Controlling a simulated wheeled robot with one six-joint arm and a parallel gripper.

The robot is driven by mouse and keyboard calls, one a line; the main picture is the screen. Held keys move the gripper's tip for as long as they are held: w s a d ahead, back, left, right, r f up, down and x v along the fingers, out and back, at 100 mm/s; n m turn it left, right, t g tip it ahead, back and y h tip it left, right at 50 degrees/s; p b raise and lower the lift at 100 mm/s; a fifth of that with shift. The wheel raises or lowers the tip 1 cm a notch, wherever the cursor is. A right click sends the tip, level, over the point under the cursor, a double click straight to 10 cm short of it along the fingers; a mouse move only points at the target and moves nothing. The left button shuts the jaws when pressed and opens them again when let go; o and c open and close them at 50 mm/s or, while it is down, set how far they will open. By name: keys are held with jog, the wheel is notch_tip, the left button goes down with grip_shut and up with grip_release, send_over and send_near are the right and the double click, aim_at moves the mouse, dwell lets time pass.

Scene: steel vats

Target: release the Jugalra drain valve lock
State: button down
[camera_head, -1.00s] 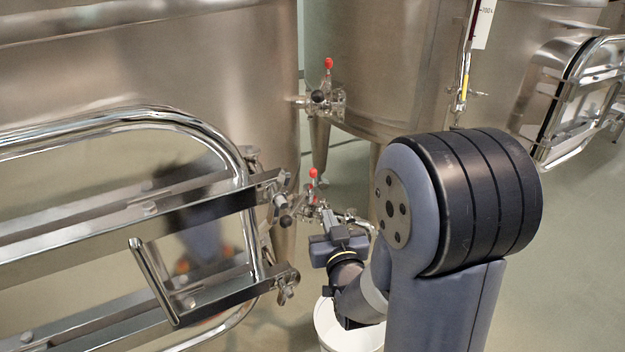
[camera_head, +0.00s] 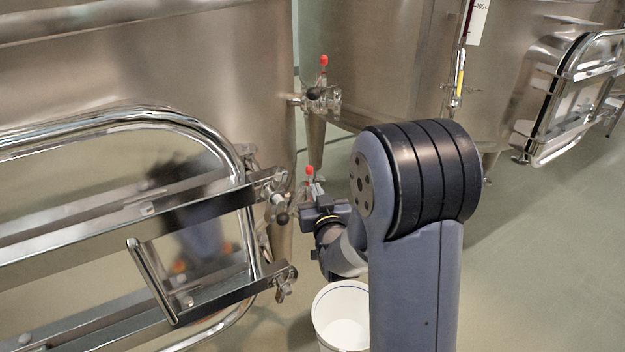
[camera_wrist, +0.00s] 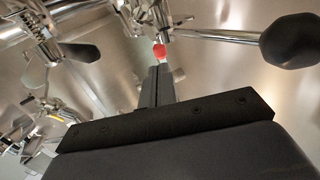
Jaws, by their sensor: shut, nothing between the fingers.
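A drain valve with a red-tipped lock knob (camera_head: 309,171) sits low between the vats, just beyond my gripper. A red knob (camera_wrist: 159,51) also shows in the wrist view, straight ahead of the fingertips. My gripper (camera_wrist: 158,70) is shut and empty, with its fingers together and pointing at that knob. I cannot tell whether they touch it. In the head view my gripper (camera_head: 316,188) hides most of the valve body. A second valve with a red knob (camera_head: 323,61) sits higher, on the vat behind. No name label is readable.
A large steel vat with a barred hatch (camera_head: 148,209) fills the left. Its black clamp knob (camera_head: 282,218) is close to my gripper. A white bucket (camera_head: 322,318) stands on the floor below my forearm. Open floor (camera_head: 540,260) lies to the right.

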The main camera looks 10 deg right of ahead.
aim_at(311, 171)
jog(key=shift+w, duration=2.65)
jog(key=shift+w+d+r+m+g+p, duration=0.2)
jog(key=shift+r+m+g+p, duration=0.1)
jog(key=shift+g+p, duration=0.3)
jog(key=g+p, duration=0.1)
jog(key=p, duration=0.1)
jog(key=w+r+m+g+p, duration=0.1)
jog(key=p, duration=0.1)
jog(key=shift+w+d+r, duration=0.1)
jog(key=shift+d, duration=0.3)
jog(key=w+g+p, duration=0.1)
jog(key=p, duration=0.2)
jog(key=w+d+m+g+y+p, duration=0.1)
jog(key=p, duration=0.3)
jog(key=shift+d+f+m+g+p, duration=0.1)
jog(key=shift+f+m+g+p, duration=0.2)
jog(key=shift+f, duration=0.05)
jog(key=shift+r+p, duration=0.75)
jog(key=shift+r, duration=0.05)
